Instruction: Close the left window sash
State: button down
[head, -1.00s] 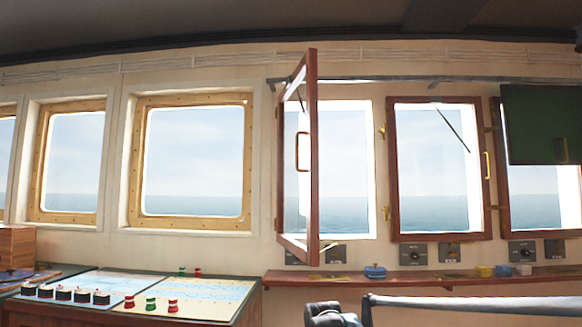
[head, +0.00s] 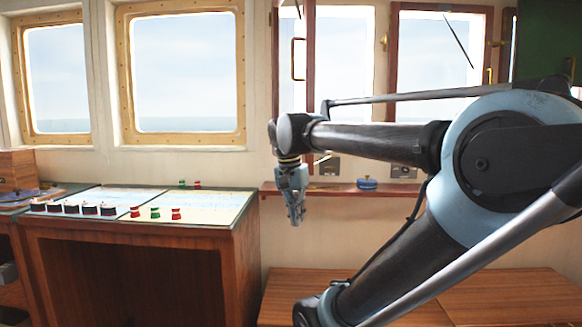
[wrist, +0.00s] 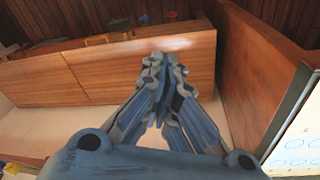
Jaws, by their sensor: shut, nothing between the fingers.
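The left window sash (head: 310,50) has a dark red wooden frame and stands swung open, seen nearly edge-on, with a brass handle (head: 293,58) on it. Its top is cut off by the picture edge and its lower part is partly hidden behind my arm. My gripper (head: 295,218) hangs pointing down below the sash, in front of the wall shelf, apart from the sash. In the wrist view my gripper (wrist: 163,65) is shut and empty, over wooden panels. The sash does not show in the wrist view.
A chart console (head: 130,215) with red, green and black knobs stands to the left of my gripper. A narrow shelf (head: 335,189) with a small blue pot (head: 367,183) runs under the windows. A low wooden bench top (head: 480,290) lies below. A second sash (head: 487,40) is at right.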

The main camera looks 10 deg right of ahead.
jog(key=w+a+r+m+h, duration=0.1)
jog(key=w+a+r+m, duration=0.2)
jog(key=r, duration=0.4)
jog(key=w+a+r+m+h, duration=0.1)
jog(key=w+a+r+m, duration=0.15)
jog(key=r, duration=0.55)
jog(key=w+a+r+m+h, duration=0.1)
jog(key=w+a+r+m, duration=0.1)
jog(key=r+m, duration=0.35)
jog(key=d+f+n, duration=0.1)
jog(key=d+f, duration=0.6)
jog(key=shift+w+d+f+n, duration=0.15)
jog(key=shift+w+d+n, duration=0.15)
jog(key=shift+w, duration=0.1)
jog(key=shift+d, duration=0.1)
